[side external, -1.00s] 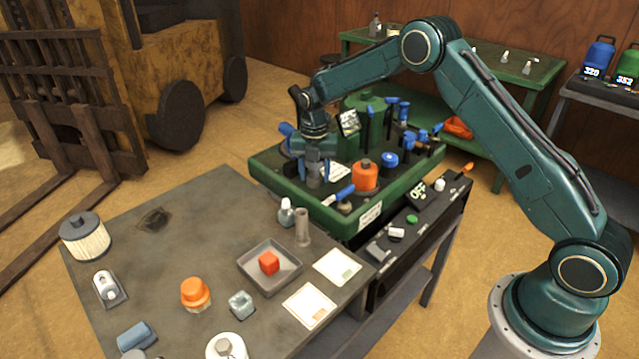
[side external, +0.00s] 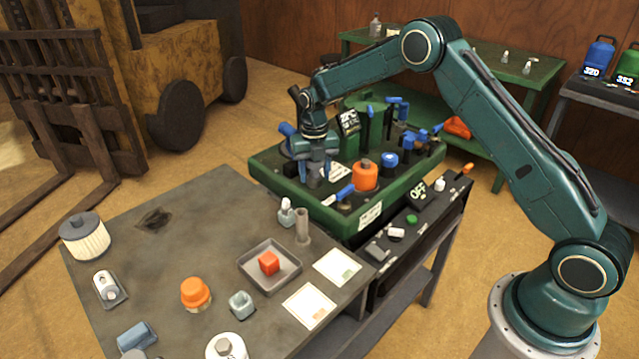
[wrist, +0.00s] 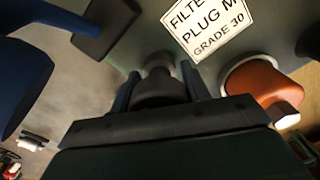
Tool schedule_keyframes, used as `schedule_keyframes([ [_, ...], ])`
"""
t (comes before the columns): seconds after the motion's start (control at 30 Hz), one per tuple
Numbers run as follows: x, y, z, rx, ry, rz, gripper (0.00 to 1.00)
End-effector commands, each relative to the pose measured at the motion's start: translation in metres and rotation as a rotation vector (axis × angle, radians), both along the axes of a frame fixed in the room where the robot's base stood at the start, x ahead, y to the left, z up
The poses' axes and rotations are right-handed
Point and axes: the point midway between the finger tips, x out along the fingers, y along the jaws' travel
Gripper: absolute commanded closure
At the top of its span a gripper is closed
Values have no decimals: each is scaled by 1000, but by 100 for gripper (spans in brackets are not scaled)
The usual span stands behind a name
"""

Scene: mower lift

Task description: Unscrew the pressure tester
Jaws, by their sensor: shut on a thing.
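My gripper (side external: 315,174) points down over the left part of the green bench unit (side external: 405,197). Its fingers are shut on a dark grey round fitting (wrist: 160,88), which stands on the green top. In the side view, the fingers partly hide this fitting (side external: 314,181). I cannot tell for sure whether it is the pressure tester. A white label (wrist: 208,25) beside it in the wrist view reads "FILTE… PLUG M… GRADE 30", partly cut off.
An orange canister (side external: 365,176) stands close to the right of my gripper, with a blue cap (side external: 389,160) beyond it. Several blue-handled parts stand behind. The grey table (side external: 185,248) in front carries a tray (side external: 287,281) with a red cube (side external: 268,263), bottles and cards.

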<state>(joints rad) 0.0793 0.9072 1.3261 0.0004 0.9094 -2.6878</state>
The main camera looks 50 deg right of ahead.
Motion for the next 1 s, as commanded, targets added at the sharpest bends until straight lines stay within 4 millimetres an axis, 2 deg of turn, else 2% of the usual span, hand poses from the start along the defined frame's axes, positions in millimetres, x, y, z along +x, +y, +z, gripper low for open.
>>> schedule_keyframes([
  [1.0, 1, 0, 29, 0, -4, -1, 81],
])
